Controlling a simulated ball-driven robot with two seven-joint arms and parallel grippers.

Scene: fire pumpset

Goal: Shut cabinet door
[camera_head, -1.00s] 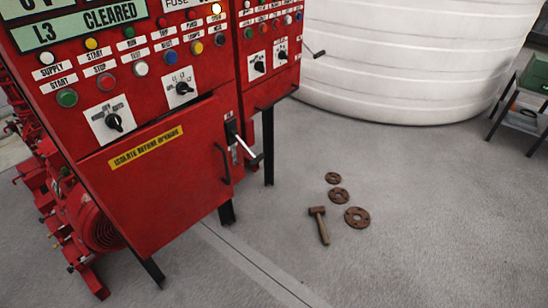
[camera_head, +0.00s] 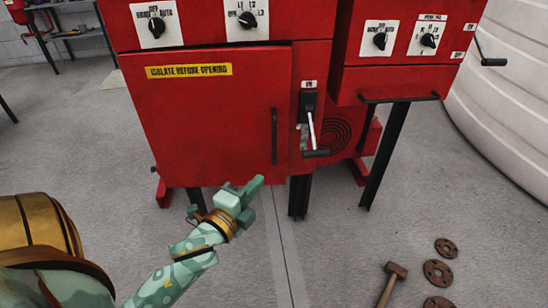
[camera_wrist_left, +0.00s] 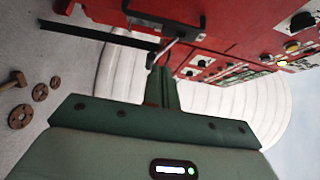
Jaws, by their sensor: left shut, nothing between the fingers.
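The red cabinet door (camera_head: 210,115) carries a yellow "ISOLATE BEFORE OPENING" label and a dark vertical handle (camera_head: 274,136) near its right edge. A dark gap shows along its upper right edge, so it looks slightly ajar; how far is hard to tell. My left gripper (camera_head: 252,188) is shut and empty, in front of the door's lower right corner and below the handle. Whether it touches the door I cannot tell. In the left wrist view its fingers (camera_wrist_left: 164,85) are together, pointing toward the red panels. My right gripper is not in view.
A switch lever (camera_head: 312,130) stands right of the door. A black bar (camera_head: 400,98) juts below the right panel. A hammer (camera_head: 391,280) and rusty flanges (camera_head: 438,272) lie on the floor at right. A white tank (camera_head: 505,100) stands behind.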

